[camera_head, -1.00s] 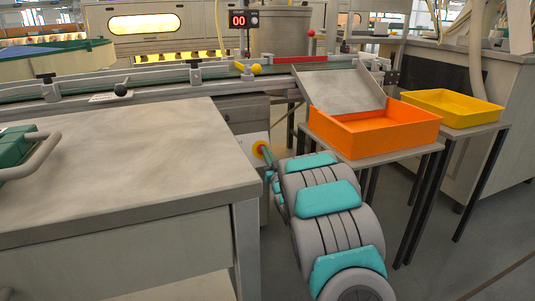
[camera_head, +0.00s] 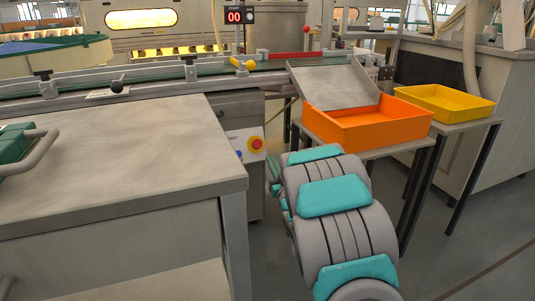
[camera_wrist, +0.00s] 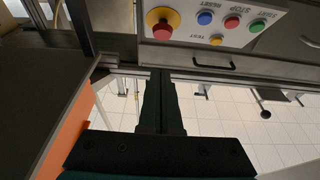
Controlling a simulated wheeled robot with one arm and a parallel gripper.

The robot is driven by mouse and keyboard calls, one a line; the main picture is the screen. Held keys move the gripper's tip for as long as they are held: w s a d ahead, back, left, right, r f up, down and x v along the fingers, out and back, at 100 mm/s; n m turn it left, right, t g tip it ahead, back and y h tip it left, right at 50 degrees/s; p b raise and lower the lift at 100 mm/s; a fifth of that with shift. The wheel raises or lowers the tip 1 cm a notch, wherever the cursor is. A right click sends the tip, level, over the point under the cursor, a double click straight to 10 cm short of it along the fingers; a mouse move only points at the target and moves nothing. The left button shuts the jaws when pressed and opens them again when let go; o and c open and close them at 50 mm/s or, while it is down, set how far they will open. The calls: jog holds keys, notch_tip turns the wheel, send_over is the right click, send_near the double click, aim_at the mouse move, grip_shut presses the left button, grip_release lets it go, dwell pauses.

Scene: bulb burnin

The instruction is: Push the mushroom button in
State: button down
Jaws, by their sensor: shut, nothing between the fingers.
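The mushroom button (camera_head: 256,143) is red on a yellow ring, on the pale control panel (camera_head: 236,141) at the end of the conveyor cabinet. In the wrist view the button (camera_wrist: 160,29) is near the top, left of centre. My gripper (camera_wrist: 161,74) is shut and empty, its fingertips pointing toward the panel and apart from the button. In the head view my arm partly hides the gripper, just below and right of the button. I cannot tell whether the button is pressed in.
Small blue (camera_wrist: 205,18), red (camera_wrist: 232,23), green (camera_wrist: 257,26) and yellow (camera_wrist: 216,40) buttons share the panel. A grey workbench (camera_head: 120,150) stands left of my arm. An orange bin (camera_head: 375,125) on a stand is close to the right, with a yellow tray (camera_head: 446,103) beyond it.

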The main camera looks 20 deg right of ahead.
jog(key=shift+v, duration=1.2)
jog(key=s+a+f+m+g+h, duration=0.1)
jog(key=s+a+f+g, duration=0.2)
jog(key=s+g, duration=0.55)
jog(key=s+a+f+m+g+h, duration=0.1)
jog(key=s+a+f+g, duration=0.2)
jog(key=s+g, duration=0.55)
jog(key=s+a+r+n+g+y, duration=0.1)
jog(key=s+a+g, duration=0.3)
jog(key=s, duration=1.2)
jog(key=s+a+r+n+g+y, duration=0.15)
jog(key=s+a, duration=0.35)
jog(key=s, duration=1)
notch_tip(320, 180, up, 12)
jog(key=p, duration=1.2)
jog(key=shift+s, duration=0.35)
jog(key=c, duration=1.6)
grip_release()
jog(key=shift+f+m+h, duration=0.2)
jog(key=shift+m+h, duration=0.05)
